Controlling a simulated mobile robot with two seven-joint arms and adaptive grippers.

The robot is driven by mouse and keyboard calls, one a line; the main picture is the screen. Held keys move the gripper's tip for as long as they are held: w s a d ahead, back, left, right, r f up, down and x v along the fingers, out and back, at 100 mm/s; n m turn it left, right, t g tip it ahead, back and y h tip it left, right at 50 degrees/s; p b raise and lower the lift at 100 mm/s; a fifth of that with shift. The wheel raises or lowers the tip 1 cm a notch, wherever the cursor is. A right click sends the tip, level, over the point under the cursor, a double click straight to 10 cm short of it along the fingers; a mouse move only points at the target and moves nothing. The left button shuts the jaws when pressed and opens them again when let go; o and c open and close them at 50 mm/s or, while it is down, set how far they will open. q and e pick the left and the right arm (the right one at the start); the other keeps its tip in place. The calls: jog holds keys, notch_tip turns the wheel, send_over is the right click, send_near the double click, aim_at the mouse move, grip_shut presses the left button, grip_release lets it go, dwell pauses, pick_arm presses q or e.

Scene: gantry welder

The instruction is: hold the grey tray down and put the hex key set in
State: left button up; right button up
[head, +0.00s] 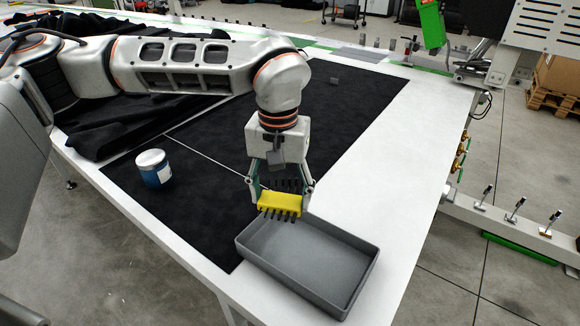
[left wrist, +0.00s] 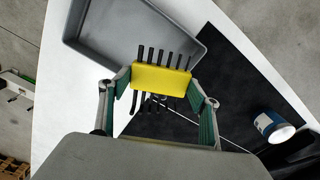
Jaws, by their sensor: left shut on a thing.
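The hex key set (head: 280,202) is a yellow holder with several black keys through it. Nothing is seen touching the tray. My right gripper is not in view.
A blue and white can (head: 153,168) stands on the black cloth (head: 210,190) left of my gripper. A small grey block (head: 334,81) lies farther back on the cloth. The white table top (head: 412,170) is clear to the right. Crumpled black cloth (head: 110,130) lies at the left.

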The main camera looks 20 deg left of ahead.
pick_arm(q)
jog(key=shift+w+d+r, duration=0.1)
jog(key=shift+s+f+b, duration=0.2)
jog(key=shift+f+b, duration=0.35)
jog(key=shift+b, duration=0.1)
jog(key=shift+f+b, duration=0.35)
jog(key=shift+f, duration=0.05)
notch_tip(320, 180, down, 3)
jog(key=shift+w+r+b, duration=0.1)
jog(key=shift+r+b, duration=0.05)
jog(key=shift+b, duration=1.05)
jog(key=shift+f+b, duration=0.55)
jog(key=shift+f, duration=0.05)
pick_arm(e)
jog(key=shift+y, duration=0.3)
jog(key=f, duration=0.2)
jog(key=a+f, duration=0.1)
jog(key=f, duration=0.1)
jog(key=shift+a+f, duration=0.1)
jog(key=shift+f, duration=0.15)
